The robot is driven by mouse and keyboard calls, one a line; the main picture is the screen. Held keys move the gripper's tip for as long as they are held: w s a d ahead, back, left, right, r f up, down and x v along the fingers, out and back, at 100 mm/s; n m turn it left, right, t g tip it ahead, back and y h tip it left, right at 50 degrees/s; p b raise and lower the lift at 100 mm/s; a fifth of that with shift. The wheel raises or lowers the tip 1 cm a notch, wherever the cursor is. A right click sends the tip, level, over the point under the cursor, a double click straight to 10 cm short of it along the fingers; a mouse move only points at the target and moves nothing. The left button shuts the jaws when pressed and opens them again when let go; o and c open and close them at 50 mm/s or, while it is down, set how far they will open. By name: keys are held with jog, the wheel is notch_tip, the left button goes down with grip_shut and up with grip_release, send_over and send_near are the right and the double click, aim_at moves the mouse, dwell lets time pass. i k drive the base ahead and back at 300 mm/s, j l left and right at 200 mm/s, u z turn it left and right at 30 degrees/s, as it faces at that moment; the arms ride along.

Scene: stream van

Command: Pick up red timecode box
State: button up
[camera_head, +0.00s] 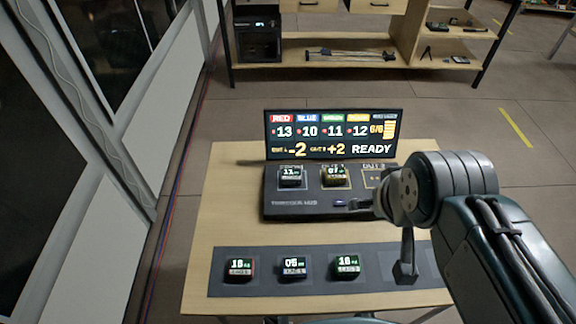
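The red timecode box (239,269) is a small dark block with a lit green-white readout and a reddish edge. It sits at the left end of the dark grey mat (226,288) near the table's front. My gripper (376,236) is to the right of the red box and well apart from it, over the right part of the table. Its fingers look spread apart with nothing between them. My arm hides part of the mat's right end and the hub's right side.
Two similar boxes, one bluish (292,268) and one greenish (347,267), share the mat. Behind stands a black timecode hub (293,212) bearing two boxes (290,176) (335,176). A lit display (333,134) rises behind it. Bare wood (225,210) lies left of the hub.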

aim_at(239, 268)
jog(key=k+j+u, duration=0.1)
jog(key=u, duration=0.4)
jog(key=k+j+u, duration=0.1)
jog(key=j+u, duration=0.2)
jog(key=u, duration=0.2)
